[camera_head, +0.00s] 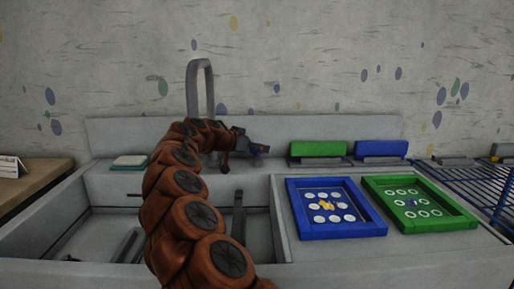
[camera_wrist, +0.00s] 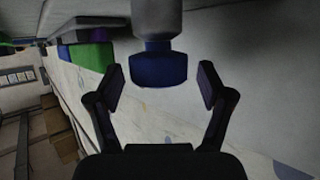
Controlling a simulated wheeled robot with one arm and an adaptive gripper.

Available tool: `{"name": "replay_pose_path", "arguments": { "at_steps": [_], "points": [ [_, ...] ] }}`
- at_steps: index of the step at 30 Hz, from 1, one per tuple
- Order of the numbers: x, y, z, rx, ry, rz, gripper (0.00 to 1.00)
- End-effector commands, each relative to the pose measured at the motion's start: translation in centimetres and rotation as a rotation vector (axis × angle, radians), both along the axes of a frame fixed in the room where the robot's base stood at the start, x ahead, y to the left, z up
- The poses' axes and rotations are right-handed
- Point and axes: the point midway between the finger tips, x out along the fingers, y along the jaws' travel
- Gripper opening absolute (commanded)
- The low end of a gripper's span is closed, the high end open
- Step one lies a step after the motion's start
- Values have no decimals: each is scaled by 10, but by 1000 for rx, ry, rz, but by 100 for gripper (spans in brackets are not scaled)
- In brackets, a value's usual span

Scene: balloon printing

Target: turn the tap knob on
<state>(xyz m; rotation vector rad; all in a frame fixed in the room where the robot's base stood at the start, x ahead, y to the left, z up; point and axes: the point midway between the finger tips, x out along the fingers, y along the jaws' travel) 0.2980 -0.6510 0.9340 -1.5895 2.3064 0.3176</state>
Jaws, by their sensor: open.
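The tap (camera_head: 200,88) rises as a grey arched spout behind the sink, partly hidden by my brown arm. The blue tap knob (camera_wrist: 158,68) shows in the wrist view at the end of a grey stem, a little beyond and between the fingertips. My gripper (camera_wrist: 163,86) is open, with one finger on each side of the knob and visible gaps to both. In the head view my gripper (camera_head: 256,150) points right at the back ledge, and a small bit of blue shows by its tips.
The grey sink basin (camera_head: 100,222) lies below my arm. A blue frame (camera_head: 340,232) and a green frame (camera_head: 418,222) lie to the right. Green (camera_head: 318,148) and blue (camera_head: 381,149) blocks stand behind them. A blue wire rack (camera_head: 470,182) is at far right.

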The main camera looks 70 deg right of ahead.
Motion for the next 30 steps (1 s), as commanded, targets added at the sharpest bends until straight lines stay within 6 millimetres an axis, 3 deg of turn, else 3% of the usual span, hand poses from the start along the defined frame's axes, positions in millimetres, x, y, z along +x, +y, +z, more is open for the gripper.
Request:
{"name": "replay_pose_path", "arguments": {
  "at_steps": [14, 30],
  "points": [
    [-4, -7, -3, 0, -1, -1, 78],
    [-3, -7, -3, 0, -1, -1, 22]
  ]
}}
